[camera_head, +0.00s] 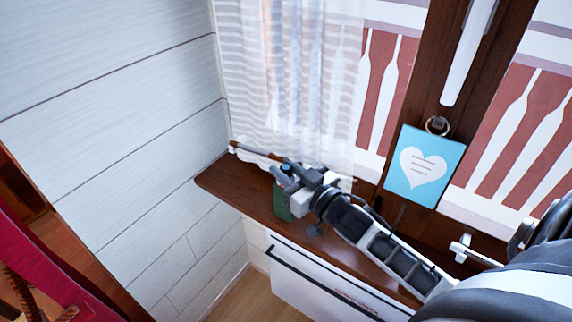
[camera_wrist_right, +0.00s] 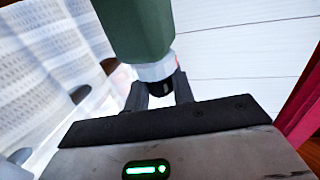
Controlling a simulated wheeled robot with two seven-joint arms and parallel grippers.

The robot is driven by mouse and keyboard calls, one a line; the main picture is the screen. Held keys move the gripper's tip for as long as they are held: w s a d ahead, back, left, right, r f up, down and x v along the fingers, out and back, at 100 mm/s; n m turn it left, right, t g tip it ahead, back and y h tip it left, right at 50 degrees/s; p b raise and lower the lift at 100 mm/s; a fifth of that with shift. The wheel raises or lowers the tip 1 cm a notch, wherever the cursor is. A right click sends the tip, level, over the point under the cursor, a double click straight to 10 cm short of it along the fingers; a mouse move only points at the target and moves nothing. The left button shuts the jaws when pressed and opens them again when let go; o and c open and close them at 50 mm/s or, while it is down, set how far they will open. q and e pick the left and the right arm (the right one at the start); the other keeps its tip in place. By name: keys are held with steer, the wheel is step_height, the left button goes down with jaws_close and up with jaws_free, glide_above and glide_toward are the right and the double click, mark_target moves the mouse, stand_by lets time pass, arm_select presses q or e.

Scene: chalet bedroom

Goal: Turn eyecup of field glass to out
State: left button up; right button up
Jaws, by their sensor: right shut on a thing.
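The field glass (camera_head: 282,206) has a dark green body and stands on the brown wooden sill, partly hidden behind my right gripper (camera_head: 285,178). In the right wrist view its green body (camera_wrist_right: 135,28) fills the upper middle, with a pale grey ring and a black eyecup (camera_wrist_right: 163,87) at the end towards my gripper. My right gripper (camera_wrist_right: 161,93) has its two dark fingers on either side of the eyecup and is shut on it. The eyecup's exact turn and any marks on it cannot be read. My left gripper is not in view.
The sill (camera_head: 225,183) runs along the window above a white drawer front (camera_head: 315,285). A sheer curtain (camera_head: 290,80) hangs behind. A thin dark object (camera_head: 255,152) lies at the sill's back left. A blue heart card (camera_head: 423,166) hangs right. A white plank wall stands left.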

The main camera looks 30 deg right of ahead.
steer(key=shift+n+y, duration=0.5)
steer(key=shift+y, duration=0.2)
steer(key=o, duration=1)
steer(key=shift+c, duration=0.2)
steer(key=shift+s, duration=0.1)
steer(key=b+v, duration=0.1)
steer(key=v, duration=1.4)
steer(key=shift+s+d+r, duration=0.15)
steer(key=shift+s+r, duration=0.05)
steer(key=shift+s, duration=0.2)
